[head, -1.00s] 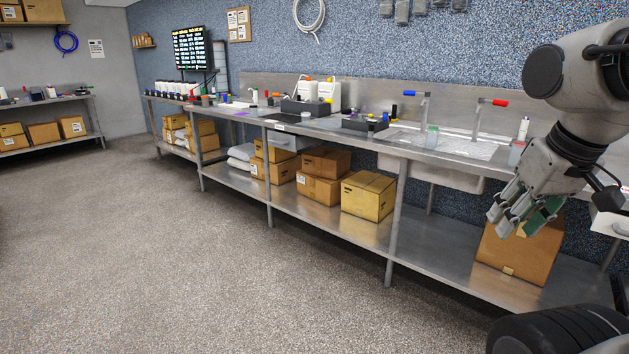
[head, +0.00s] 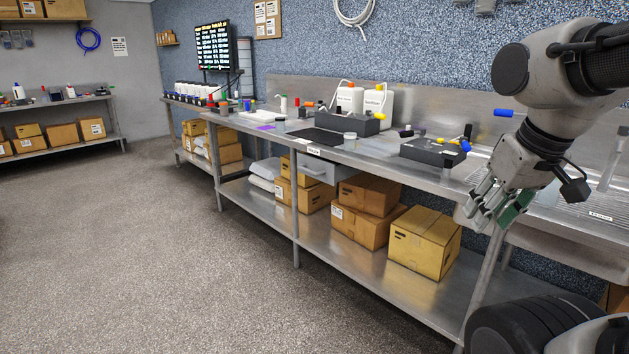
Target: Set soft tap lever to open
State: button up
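A tap with a blue lever (head: 504,113) stands at the sink on the bench at the right; most of its body is hidden behind my arm. A second grey tap (head: 609,165) stands at the right edge, and its lever is hidden behind my arm. No readable label shows which of them is the soft tap. My gripper (head: 492,212) hangs down in front of the bench edge, apart from both taps. Its fingers look spread with a green pad showing, and nothing is seen between them.
The steel bench (head: 380,163) runs from back left to front right. A dark box with coloured fittings (head: 433,151) stands left of the sink. Cardboard boxes (head: 424,243) sit on the lower shelf. The grey floor (head: 170,270) at the left is clear.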

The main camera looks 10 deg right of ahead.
aim_at(498, 112)
jog(key=i+j, duration=0.1)
jog(key=i, duration=0.9)
